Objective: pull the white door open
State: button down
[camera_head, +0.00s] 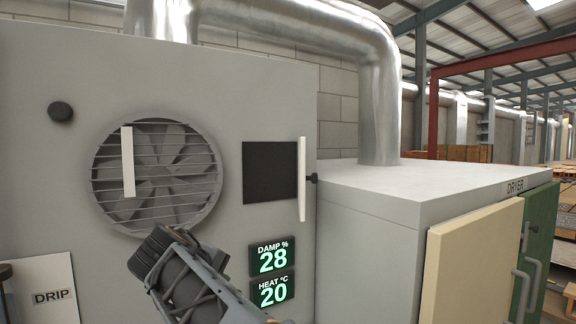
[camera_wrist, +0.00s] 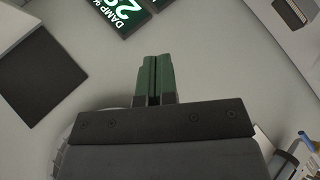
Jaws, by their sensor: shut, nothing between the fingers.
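A small white door (camera_head: 302,180) stands at the right side of the big grey cabinet's front in the head view. A dark square (camera_wrist: 40,75) also shows at the left of the wrist view. My gripper (camera_wrist: 153,60) has its green fingers shut together and empty, over the grey front. In the head view my arm reaches up from the bottom, and its fingertips cannot be made out.
A round fan grille (camera_head: 180,195) with a white vertical bar (camera_head: 128,162) before it is left of the opening. Two green number displays (camera_head: 273,275) sit below. A dryer box (camera_head: 370,240) with a cream door (camera_head: 470,260) juts out at right.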

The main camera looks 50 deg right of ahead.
jog(key=w+d+r+m+g+h+p, duration=0.1)
jog(key=d+r+m+g+h, duration=0.25)
jog(key=r, duration=0.75)
jog(key=w+d+r+g+h, duration=0.15)
jog(key=d+r+h, duration=0.35)
jog(key=r, duration=0.6)
jog(key=s+d+p, duration=0.3)
jog(key=s+d, duration=0.1)
jog(key=d, duration=0.7)
jog(key=shift+s+d, duration=0.15)
jog(key=shift+s, duration=0.05)
jog(key=shift+h, duration=0.25)
jog(key=shift+f, duration=0.1)
